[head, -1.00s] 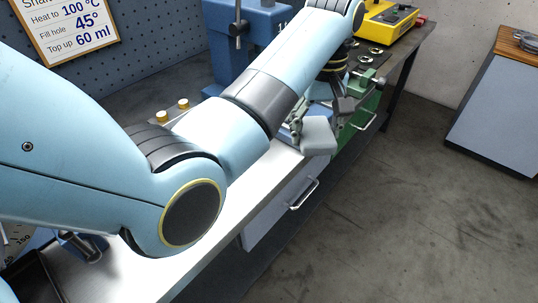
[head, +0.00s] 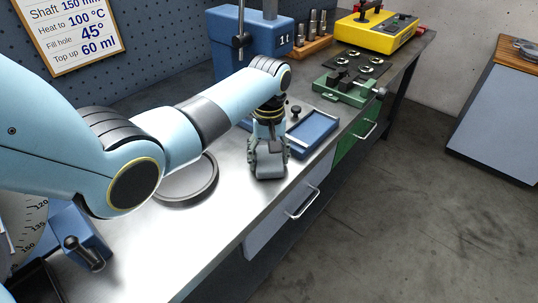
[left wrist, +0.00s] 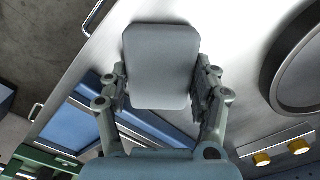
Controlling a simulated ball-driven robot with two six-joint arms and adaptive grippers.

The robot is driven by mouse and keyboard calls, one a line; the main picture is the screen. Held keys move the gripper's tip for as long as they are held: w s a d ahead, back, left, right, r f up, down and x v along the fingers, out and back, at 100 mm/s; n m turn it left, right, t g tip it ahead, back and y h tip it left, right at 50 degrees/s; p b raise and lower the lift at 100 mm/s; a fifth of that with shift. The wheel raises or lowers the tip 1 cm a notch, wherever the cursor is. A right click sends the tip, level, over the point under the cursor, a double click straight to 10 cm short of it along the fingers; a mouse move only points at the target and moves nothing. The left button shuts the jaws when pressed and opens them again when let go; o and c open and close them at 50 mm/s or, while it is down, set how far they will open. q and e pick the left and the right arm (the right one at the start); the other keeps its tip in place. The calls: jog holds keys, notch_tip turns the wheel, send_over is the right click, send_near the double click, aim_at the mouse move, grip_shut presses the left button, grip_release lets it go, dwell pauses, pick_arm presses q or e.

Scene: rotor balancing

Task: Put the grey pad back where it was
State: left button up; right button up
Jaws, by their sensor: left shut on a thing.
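The grey pad (left wrist: 160,65) is a rounded light-grey block. My left gripper (left wrist: 161,88) is shut on it, with one finger at each side of the pad in the left wrist view. In the head view my left gripper (head: 268,150) points down over the steel bench (head: 225,215), with the pad (head: 269,170) between its fingers. The pad is close to the bench top, left of the blue tray; I cannot tell whether it touches. My right gripper is not in view.
A round dark-rimmed dish (head: 208,190) lies to the left. The blue tray (head: 318,138) is close on the right. A green fixture (head: 345,92), a yellow box (head: 378,36) and a blue press (head: 225,48) stand farther back. The bench's front edge is near the gripper.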

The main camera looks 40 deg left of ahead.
aim_at(269, 157)
pick_arm(q)
jog(key=o, duration=1.1)
jog(key=shift+f, duration=0.1)
notch_tip(269, 157, up, 12)
jog(key=shift+r+p, duration=0.15)
jog(key=shift+p, duration=0.15)
